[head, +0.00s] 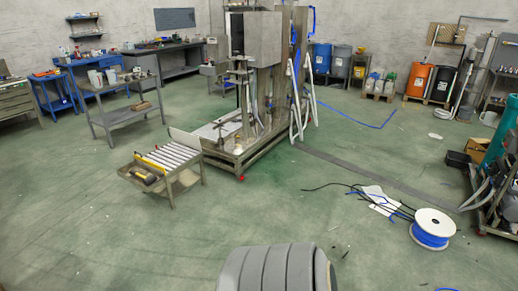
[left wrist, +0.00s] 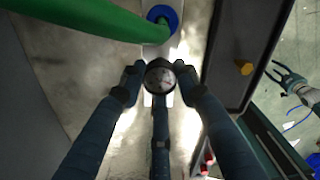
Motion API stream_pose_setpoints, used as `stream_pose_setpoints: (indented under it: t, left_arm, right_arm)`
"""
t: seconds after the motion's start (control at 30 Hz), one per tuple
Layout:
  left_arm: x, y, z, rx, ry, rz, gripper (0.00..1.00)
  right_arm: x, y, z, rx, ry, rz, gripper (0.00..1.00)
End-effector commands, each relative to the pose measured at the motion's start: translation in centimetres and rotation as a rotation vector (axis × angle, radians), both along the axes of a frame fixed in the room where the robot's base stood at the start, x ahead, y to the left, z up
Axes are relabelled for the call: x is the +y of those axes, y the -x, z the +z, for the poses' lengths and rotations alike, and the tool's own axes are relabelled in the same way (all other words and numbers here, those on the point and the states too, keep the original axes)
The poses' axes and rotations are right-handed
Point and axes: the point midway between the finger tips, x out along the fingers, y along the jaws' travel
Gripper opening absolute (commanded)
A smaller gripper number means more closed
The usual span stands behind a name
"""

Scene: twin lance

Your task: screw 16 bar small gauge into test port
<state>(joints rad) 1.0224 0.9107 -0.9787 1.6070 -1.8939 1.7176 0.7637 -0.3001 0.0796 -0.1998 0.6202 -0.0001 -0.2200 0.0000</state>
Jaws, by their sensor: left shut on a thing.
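I cannot make out the test port. At the right edge, what looks like my right gripper (left wrist: 287,80) has its dark fingers spread and empty. Neither gripper shows in the head view.
A thick green hose (left wrist: 85,18) and a blue ring (left wrist: 163,17) lie just beyond the gauge. A yellow knob (left wrist: 243,67) is on the grey panel at right. In the head view, a metal skid (head: 240,145) stands beside a roller cart (head: 168,160). Open floor surrounds them.

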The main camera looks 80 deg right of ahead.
Motion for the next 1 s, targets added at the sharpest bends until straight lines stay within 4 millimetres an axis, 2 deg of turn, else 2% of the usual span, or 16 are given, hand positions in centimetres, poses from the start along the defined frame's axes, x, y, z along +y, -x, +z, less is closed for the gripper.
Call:
stream_pose_setpoints:
  t: [0.03,0.3,0.43,0.63,0.67,0.7,1.0]
  left_arm:
    - [0.1,-0.1,-0.2,-0.004,-0.002,-0.072,0.00]
    - [0.1,-0.1,-0.1,-0.003,-0.002,-0.463,0.00]
    - [0.1,-0.1,0.0,-0.003,-0.002,-0.534,0.00]
    - [0.1,-0.1,0.1,-0.002,-0.002,-0.536,0.00]
    - [0.1,-0.1,0.1,-0.002,-0.002,-0.536,0.35]
    - [0.1,-0.1,0.1,-0.002,-0.002,-0.536,0.42]
    - [0.0,0.0,0.0,-0.001,-0.001,-0.524,0.42]
  right_arm:
    - [0.0,0.0,-0.7,0.000,0.000,0.000,0.54]
    - [0.0,0.0,-2.0,0.000,0.000,0.000,0.54]
    - [0.0,0.0,-2.1,0.000,0.000,0.000,0.54]
    - [0.0,0.0,-2.0,0.000,0.000,0.000,0.54]
    - [0.0,0.0,-2.0,0.000,0.000,0.000,0.54]
    - [0.0,0.0,-2.0,0.000,0.000,0.000,0.54]
    - [0.0,0.0,-2.0,0.000,0.000,0.000,0.54]
